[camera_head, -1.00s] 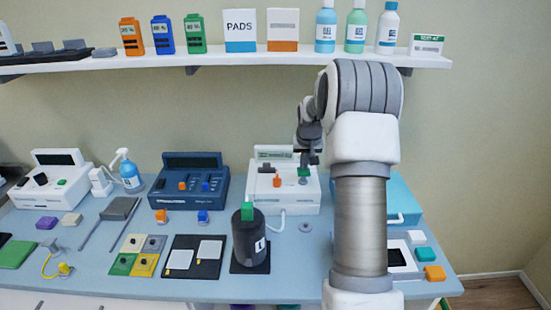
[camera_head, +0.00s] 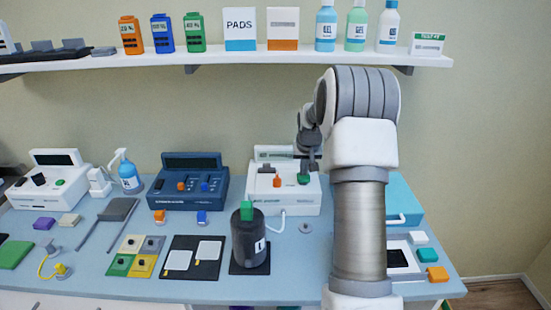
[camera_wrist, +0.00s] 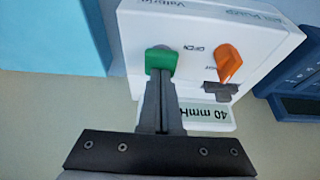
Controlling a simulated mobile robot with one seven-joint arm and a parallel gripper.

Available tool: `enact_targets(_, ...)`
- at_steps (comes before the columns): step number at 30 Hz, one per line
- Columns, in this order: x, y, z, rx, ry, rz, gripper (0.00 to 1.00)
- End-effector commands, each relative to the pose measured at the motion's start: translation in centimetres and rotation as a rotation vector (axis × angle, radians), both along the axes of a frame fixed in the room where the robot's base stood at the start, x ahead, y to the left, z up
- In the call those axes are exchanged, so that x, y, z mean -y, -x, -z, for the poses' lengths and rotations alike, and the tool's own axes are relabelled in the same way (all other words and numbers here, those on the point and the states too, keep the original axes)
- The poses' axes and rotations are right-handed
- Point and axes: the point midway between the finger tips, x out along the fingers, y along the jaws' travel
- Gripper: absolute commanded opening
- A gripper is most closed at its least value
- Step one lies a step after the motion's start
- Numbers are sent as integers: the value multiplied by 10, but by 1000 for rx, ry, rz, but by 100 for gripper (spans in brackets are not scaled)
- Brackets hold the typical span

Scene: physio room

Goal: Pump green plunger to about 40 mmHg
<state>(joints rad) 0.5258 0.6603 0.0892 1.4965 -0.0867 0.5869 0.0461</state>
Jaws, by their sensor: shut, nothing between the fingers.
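The white pump unit (camera_head: 262,198) stands at the back of the table. Its green plunger (camera_head: 303,180) sits low on the sloped top, at the right. In the wrist view the green plunger (camera_wrist: 161,60) lies right at my fingertips. My gripper (camera_head: 313,166) is shut with nothing between its fingers; it shows at the bottom middle of the wrist view (camera_wrist: 161,80). The fingertips overlap the plunger's edge there; I cannot tell if they press on it. The unit's display (camera_wrist: 213,116) reads 40 mmHg, upside down and partly covered by my finger.
An orange knob (camera_wrist: 229,62) marked OPEN is beside the plunger. A dark blue device (camera_head: 189,188) stands to the left of the unit, and a light blue box (camera_head: 402,195) to its right. A black cylinder (camera_head: 249,240) with a green top stands in front.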

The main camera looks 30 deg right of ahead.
Motion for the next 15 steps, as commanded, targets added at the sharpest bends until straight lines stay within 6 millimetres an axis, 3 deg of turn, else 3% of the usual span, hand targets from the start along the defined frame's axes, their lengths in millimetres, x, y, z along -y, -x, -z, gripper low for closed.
enact_targets(5, -1, 1, -1, -4, -2, 0, 0)
enact_targets(15, 0, 1, -28, -3, -1, 0, 0)
